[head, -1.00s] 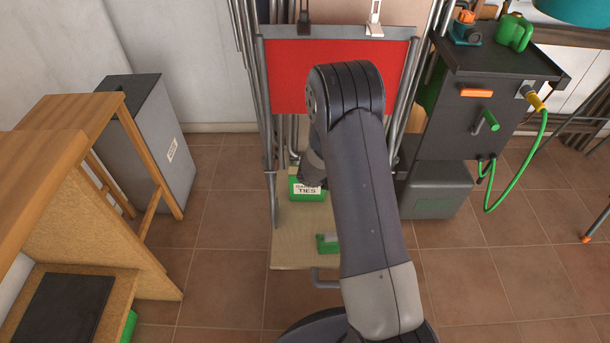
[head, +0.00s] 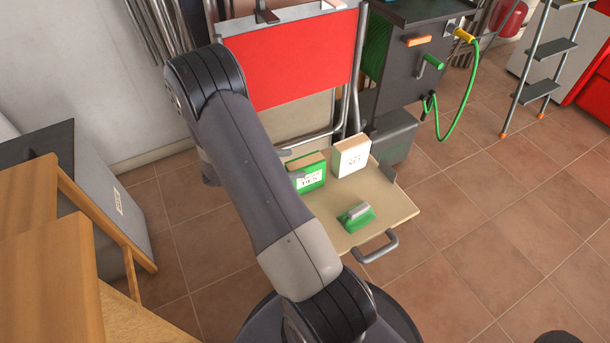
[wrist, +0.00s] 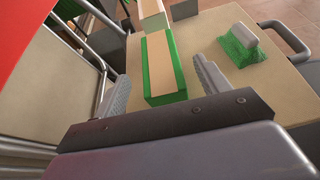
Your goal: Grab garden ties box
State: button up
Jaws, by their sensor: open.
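The garden ties box (head: 309,177) is a green box with a tan top and a white label reading TIES. It stands upright on the low tan platform (head: 395,206). In the wrist view the box (wrist: 163,66) lies ahead, between the lines of my two fingers. My gripper (wrist: 161,72) is open, with one grey finger to each side of the box. I cannot tell whether either finger touches it. In the head view my arm hides most of the gripper, and small grey finger parts show at the box's left side.
A white box (head: 351,156) stands close to the right of the ties box. A green tool with a grey handle (head: 356,217) lies nearer the platform's front handle (head: 376,247). A red panel (head: 290,60) with metal tubes rises behind. Open tiled floor lies right.

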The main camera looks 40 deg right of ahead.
aim_at(303, 162)
jog(key=b+x, duration=0.1)
jog(key=x, duration=0.4)
jog(key=shift+d, duration=0.15)
jog(key=c, duration=1.4)
